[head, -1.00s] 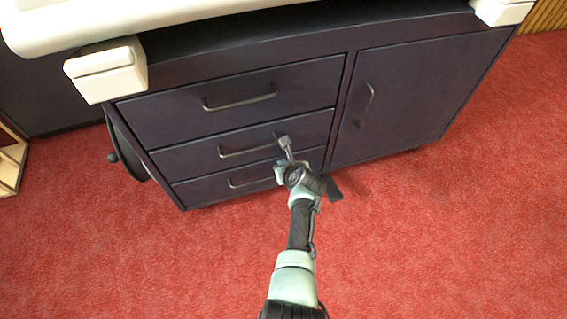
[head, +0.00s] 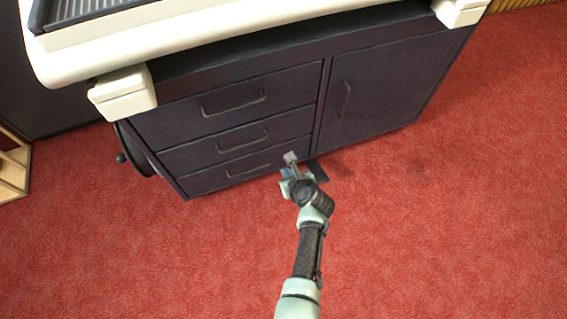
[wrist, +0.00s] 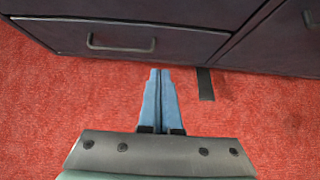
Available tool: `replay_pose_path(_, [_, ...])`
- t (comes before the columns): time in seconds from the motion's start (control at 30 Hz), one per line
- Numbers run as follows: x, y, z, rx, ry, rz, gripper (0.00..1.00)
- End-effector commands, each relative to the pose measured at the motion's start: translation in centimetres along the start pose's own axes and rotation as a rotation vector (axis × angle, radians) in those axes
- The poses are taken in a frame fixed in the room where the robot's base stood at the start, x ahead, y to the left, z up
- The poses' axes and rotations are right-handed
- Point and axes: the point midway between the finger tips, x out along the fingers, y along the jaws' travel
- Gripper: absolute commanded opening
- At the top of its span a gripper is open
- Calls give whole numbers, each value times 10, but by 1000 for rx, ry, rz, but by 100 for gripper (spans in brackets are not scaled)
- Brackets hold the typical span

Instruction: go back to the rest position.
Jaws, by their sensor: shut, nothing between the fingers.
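My gripper (head: 291,158) is in front of the dark cabinet's lower drawers, near the right end of the bottom drawer (head: 235,172) in the head view. In the wrist view its two blue fingers (wrist: 160,98) lie side by side, shut with nothing between them. They show over red carpet, short of the bottom drawer's handle (wrist: 121,48) and apart from it. My arm reaches up from the bottom of the head view.
The cabinet has three drawers, all looking closed, and a closed door (head: 375,88) on the right. A pale worktop (head: 230,40) overhangs it. A dark flat strip (wrist: 205,84) lies on the carpet by the cabinet. Red carpet (head: 450,230) is clear at right.

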Motion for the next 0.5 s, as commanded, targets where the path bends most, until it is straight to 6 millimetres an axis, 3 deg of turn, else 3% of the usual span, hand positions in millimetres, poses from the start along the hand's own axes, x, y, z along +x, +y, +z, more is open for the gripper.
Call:
replay_pose_path(0.37, [-5, 0, 0, -3, 0, 0, 0])
replay_pose_path(0.5, [-14, -7, 30, -166, -32, -19, 0])
